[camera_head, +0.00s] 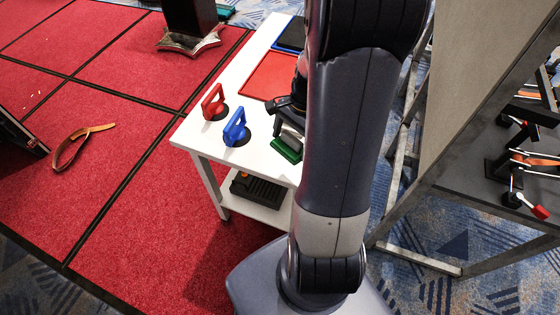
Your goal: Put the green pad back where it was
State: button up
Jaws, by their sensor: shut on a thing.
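The green pad (286,149) is by the right part of the white table's (195,139) front edge. My gripper (288,124) is shut on it from above, and my arm hides part of both. I cannot tell whether the pad touches the table. A red pad with an upright handle (213,103) and a blue one (236,129) stand on dark round spots on the table, left of my gripper.
A red square panel (268,77) and a dark blue-edged panel (291,36) lie farther back on the table. A black crate (259,190) sits on the lower shelf. A metal-framed rack (470,120) stands at right. A brown strap (78,144) lies on the red floor.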

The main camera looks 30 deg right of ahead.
jog(key=w+f+n+h, duration=0.1)
jog(key=f, duration=0.2)
jog(key=w+f+n+h, duration=0.1)
jog(key=w+f+n, duration=0.1)
jog(key=f, duration=0.2)
jog(key=w+f+n+b, duration=0.1)
jog(key=w+f, duration=0.1)
jog(key=f, duration=0.2)
jog(key=shift+a+n+t+h, duration=0.3)
jog(key=shift+n+h, duration=0.1)
jog(key=o, duration=0.6)
jog(key=shift+o, duration=0.5)
jog(key=shift+r, duration=0.2)
notch_tip(320, 180, up, 12)
jog(key=shift+f, duration=0.2)
jog(key=shift+f, duration=4.05)
